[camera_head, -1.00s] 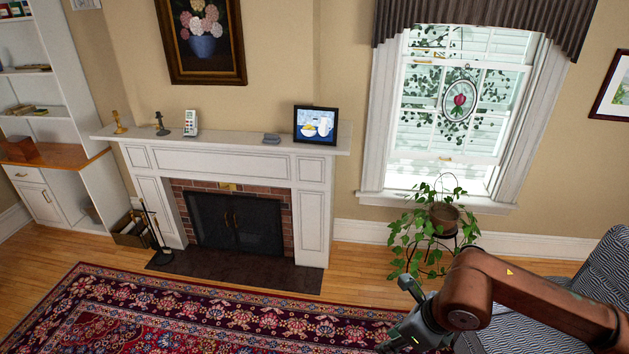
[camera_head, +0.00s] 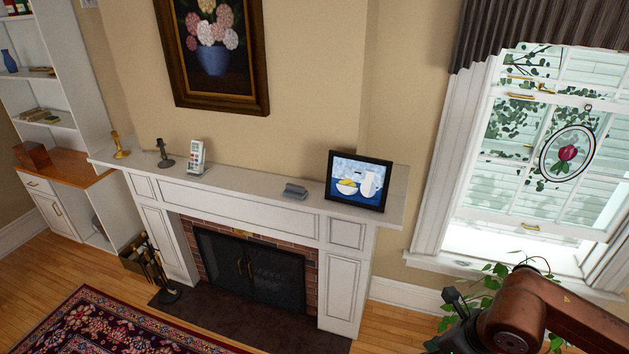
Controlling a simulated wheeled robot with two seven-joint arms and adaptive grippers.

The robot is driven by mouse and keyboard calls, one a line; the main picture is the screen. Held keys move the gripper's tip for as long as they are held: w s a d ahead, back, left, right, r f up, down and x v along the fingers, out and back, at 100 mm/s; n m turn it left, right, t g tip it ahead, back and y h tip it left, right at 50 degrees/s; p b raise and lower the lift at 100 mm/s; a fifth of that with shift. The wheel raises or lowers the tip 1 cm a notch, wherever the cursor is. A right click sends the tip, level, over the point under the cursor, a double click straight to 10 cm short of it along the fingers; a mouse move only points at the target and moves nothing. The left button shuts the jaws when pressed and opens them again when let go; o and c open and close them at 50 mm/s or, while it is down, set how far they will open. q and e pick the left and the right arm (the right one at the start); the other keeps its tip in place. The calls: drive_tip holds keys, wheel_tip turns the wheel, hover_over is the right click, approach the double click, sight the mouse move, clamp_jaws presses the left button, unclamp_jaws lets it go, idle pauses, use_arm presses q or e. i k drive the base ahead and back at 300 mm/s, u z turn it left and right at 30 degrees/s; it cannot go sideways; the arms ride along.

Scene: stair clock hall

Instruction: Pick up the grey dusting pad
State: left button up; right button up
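My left gripper is not in view.
On the mantel stand the framed picture (camera_head: 358,181), a white card-like device (camera_head: 196,157), a dark candlestick (camera_head: 165,153) and a brass candlestick (camera_head: 119,144). Fire tools (camera_head: 160,275) stand beside the hearth. A plant (camera_head: 497,281) is by the window.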

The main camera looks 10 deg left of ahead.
sight(292, 191)
drive_tip(key=i, duration=0.7)
drive_tip(key=u, duration=0.95)
drive_tip(key=i, duration=1.7)
